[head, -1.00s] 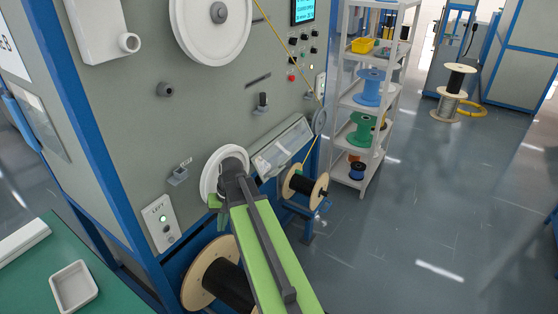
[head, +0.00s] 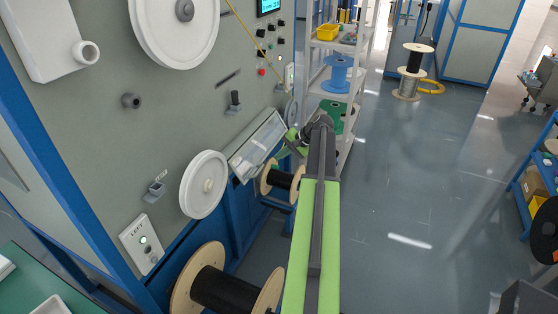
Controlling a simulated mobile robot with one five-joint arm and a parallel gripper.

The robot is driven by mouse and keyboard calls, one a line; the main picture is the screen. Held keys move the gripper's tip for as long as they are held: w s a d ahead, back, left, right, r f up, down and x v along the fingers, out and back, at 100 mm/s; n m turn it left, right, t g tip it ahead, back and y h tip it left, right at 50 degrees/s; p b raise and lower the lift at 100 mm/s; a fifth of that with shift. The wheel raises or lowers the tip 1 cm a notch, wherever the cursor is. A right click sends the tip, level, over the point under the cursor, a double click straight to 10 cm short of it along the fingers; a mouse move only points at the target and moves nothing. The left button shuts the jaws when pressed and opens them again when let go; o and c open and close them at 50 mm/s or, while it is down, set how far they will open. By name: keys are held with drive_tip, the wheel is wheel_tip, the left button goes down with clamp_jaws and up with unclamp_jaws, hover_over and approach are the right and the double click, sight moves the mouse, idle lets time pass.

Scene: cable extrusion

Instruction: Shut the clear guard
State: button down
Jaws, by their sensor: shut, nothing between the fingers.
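The clear guard (head: 258,148) is a see-through panel in a pale frame on the front of the grey machine, right of the lower white wheel (head: 204,185). It slopes outward from the machine face, and pale parts show dimly through it. My gripper (head: 291,141) is at the guard's right end, green and small in the view, partly hidden by my dark wrist. It is shut and empty. I cannot tell whether it touches the guard's edge.
A spool (head: 283,180) with wooden flanges hangs just below the guard. A larger black-wound spool (head: 225,288) is lower left. A white shelf rack (head: 345,88) with coloured spools stands behind my arm.

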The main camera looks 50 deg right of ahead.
drive_tip(key=b, duration=0.6)
approach(260, 170)
drive_tip(key=x, duration=0.5)
drive_tip(key=shift+d+f, duration=0.1)
drive_tip(key=shift+w+a+f, duration=0.2)
drive_tip(key=shift+w+f, duration=0.1)
drive_tip(key=shift+w, duration=0.2)
drive_tip(key=shift+b, duration=0.3)
